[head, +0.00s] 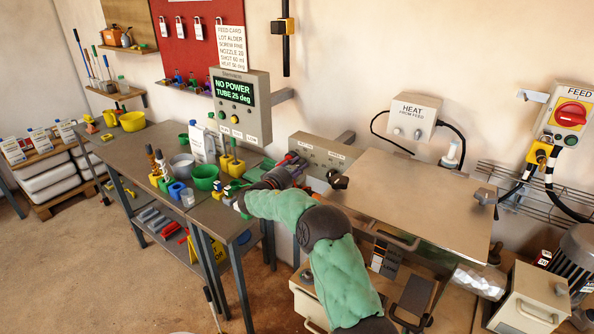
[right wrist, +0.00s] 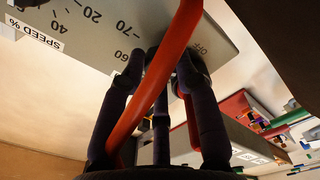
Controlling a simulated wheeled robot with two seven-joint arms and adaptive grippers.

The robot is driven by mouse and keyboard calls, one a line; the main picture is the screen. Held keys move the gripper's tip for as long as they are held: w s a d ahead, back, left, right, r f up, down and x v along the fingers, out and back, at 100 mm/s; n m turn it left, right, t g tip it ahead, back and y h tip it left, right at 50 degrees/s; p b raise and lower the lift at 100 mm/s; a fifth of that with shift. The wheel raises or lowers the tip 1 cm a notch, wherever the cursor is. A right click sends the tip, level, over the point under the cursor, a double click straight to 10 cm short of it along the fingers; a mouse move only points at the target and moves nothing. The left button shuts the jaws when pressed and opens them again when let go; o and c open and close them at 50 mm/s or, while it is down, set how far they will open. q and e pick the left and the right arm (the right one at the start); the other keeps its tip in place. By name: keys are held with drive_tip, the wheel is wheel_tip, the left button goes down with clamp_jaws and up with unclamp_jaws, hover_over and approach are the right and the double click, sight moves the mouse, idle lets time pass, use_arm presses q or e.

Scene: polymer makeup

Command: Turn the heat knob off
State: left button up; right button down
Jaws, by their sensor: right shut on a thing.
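The grey control box (head: 325,157) is on the wall at the middle of the head view. In the right wrist view its face (right wrist: 85,35) shows a "SPEED %" dial at upper left and another scale with 60, 70 and OFF. My right gripper (right wrist: 165,62) is at that second scale, its dark fingers closed around the heat knob, which they mostly hide. The pointer position cannot be read. A red curved strip (right wrist: 160,90) crosses in front of the fingers. In the head view my right gripper (head: 285,170) is at the box's left end. My left gripper is not in view.
A display (head: 235,92) reading "NO POWER, TUBE 25 deg" is left of the box. A bench (head: 145,145) with cups and pots is left of my arm. A "HEAT FROM FEED" box (head: 413,116) and a red feed switch (head: 570,113) are on the wall to the right.

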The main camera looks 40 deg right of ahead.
drive_tip(key=shift+f+n+b, duration=0.1)
drive_tip(key=shift+n+b, duration=0.2)
drive_tip(key=shift+n, duration=1.3)
drive_tip(key=c, duration=0.9)
unclamp_jaws()
drive_tip(key=shift+s, duration=0.1)
drive_tip(key=shift+s+a, duration=0.1)
drive_tip(key=shift+a, duration=0.5)
drive_tip(key=v, duration=0.6)
drive_tip(key=shift+s+a, duration=0.2)
drive_tip(key=shift+a, duration=0.05)
